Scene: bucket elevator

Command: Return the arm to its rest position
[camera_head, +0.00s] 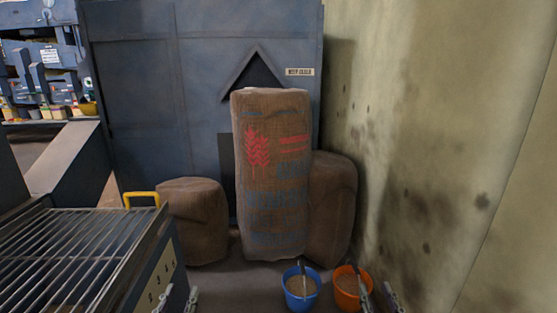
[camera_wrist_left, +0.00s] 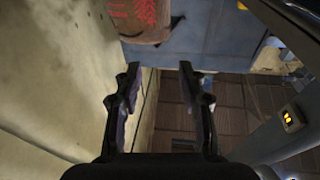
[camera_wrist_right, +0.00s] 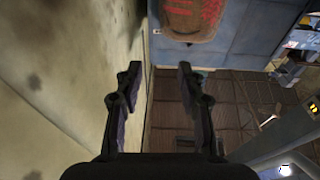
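My left gripper (camera_head: 178,300) shows only its fingertips at the bottom edge of the head view, beside the front corner of the grated box. In the left wrist view its two fingers (camera_wrist_left: 157,85) stand apart with nothing between them. My right gripper (camera_head: 377,293) shows its fingertips at the bottom edge of the head view, by the orange bucket (camera_head: 346,284). In the right wrist view its fingers (camera_wrist_right: 157,85) are also apart and empty. Most of both arms is out of view.
A tall printed sack (camera_head: 275,175) stands between two lower sacks (camera_head: 193,220) (camera_head: 338,200) against a blue metal housing (camera_head: 165,100). A blue bucket (camera_head: 300,292) stands in front. The grated box (camera_head: 75,240) with a yellow handle (camera_head: 141,196) is left; a stained wall (camera_head: 420,150) is right.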

